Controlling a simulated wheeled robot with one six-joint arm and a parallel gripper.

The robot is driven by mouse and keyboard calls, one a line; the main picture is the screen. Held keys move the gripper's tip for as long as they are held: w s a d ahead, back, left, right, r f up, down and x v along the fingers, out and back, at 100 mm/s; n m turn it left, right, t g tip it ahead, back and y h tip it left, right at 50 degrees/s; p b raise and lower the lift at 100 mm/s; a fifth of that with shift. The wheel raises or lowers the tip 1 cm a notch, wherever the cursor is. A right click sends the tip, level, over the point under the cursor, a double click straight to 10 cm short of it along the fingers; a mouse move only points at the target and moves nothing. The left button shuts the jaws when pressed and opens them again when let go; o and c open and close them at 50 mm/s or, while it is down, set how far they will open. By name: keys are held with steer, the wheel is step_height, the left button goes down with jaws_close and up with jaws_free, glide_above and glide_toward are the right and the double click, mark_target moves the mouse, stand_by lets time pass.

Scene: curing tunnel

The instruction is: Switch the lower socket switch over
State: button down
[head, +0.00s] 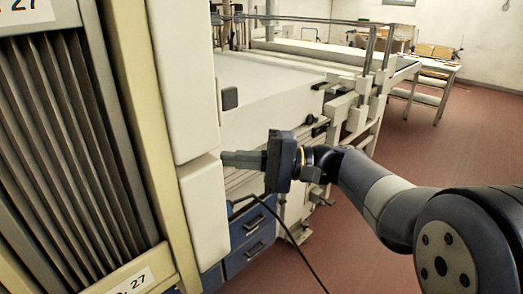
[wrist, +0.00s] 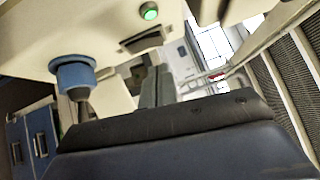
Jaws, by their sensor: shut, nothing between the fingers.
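My gripper (head: 228,158) is shut and empty. In the head view it points left at the edge of the cream panel (head: 203,205), whose front face is turned away there. The wrist view shows my closed grey fingers (wrist: 157,72) beside the panel's cream face (wrist: 105,22). On that face are a blue round socket (wrist: 74,70) with a dark plug in it, a lit green button (wrist: 150,11) and a dark recessed fitting (wrist: 142,40) close to my fingertips. I cannot tell whether this fitting is the lower socket switch, or its position.
A black cable (head: 285,225) hangs below my gripper to the floor. Blue drawers (head: 250,240) stand under the machine. A louvred cabinet (head: 70,150) fills the left. A table with boxes (head: 437,70) stands at the back right, with clear red floor (head: 480,135) before it.

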steer(key=shift+s+a+r, duration=0.15)
steer(key=shift+s+a, duration=0.6)
steer(key=shift+s, duration=0.3)
steer(key=shift+s+a+r+n+h, duration=0.1)
steer(key=shift+s+a+n+h, duration=0.1)
steer(key=shift+n+h, duration=0.15)
steer(key=shift+s+r+n+h+b, duration=0.1)
steer(key=shift+r+n+h+b, duration=0.2)
steer(key=shift+n+h+b, duration=0.4)
